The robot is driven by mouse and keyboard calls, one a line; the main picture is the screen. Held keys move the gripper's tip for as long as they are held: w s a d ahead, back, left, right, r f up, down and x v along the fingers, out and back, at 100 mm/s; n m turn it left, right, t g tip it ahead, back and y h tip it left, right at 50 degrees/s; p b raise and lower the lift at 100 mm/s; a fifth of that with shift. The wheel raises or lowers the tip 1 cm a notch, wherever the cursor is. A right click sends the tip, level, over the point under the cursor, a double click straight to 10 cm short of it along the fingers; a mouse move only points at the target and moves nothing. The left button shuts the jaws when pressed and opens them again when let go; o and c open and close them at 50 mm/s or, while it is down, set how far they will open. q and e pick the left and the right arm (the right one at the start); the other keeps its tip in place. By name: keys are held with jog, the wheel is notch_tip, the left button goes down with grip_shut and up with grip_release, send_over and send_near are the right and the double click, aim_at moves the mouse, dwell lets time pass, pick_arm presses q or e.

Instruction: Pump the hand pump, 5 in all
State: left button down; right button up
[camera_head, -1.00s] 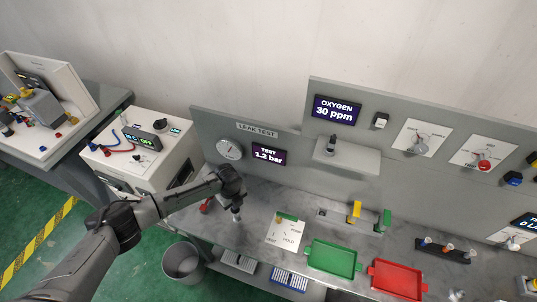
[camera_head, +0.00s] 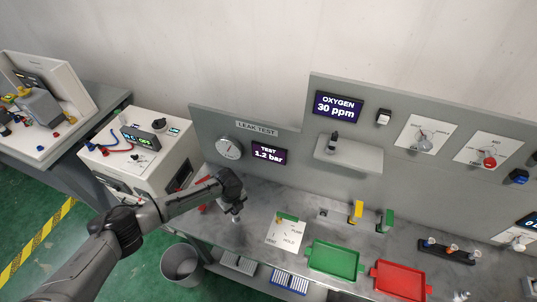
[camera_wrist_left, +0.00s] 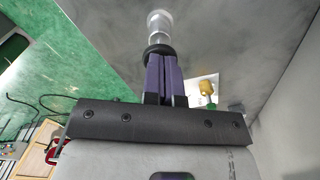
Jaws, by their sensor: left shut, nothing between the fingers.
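The hand pump shows in the left wrist view as a pale metal cylinder (camera_wrist_left: 160,22) with a black cap (camera_wrist_left: 158,50). My left gripper (camera_wrist_left: 160,60) is shut and empty, its purple fingertips at the black cap; I cannot tell whether they touch it. In the head view my left gripper (camera_head: 236,207) points down over the bench's left end and mostly hides the pump. The test display (camera_head: 268,154) reads 1.2 bar, beside a round dial gauge (camera_head: 229,148). The valve plate (camera_head: 284,235), marked with PUMP and HOLD, lies right of the gripper. My right gripper is not in view.
A green tray (camera_head: 334,273) and a red tray (camera_head: 400,266) sit farther right on the bench. A grey bin (camera_head: 181,264) stands on the floor in front. A white machine (camera_head: 137,145) is to the left. The panel wall stands behind the bench.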

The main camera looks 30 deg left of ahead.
pick_arm(q)
jog(key=shift+f+b, duration=0.7)
jog(key=shift+f, duration=0.4)
jog(key=shift+r, duration=0.2)
jog(key=shift+r+p, duration=1.05)
jog(key=shift+p, duration=0.15)
jog(key=shift+r+p, duration=1.3)
jog(key=shift+r, duration=0.2)
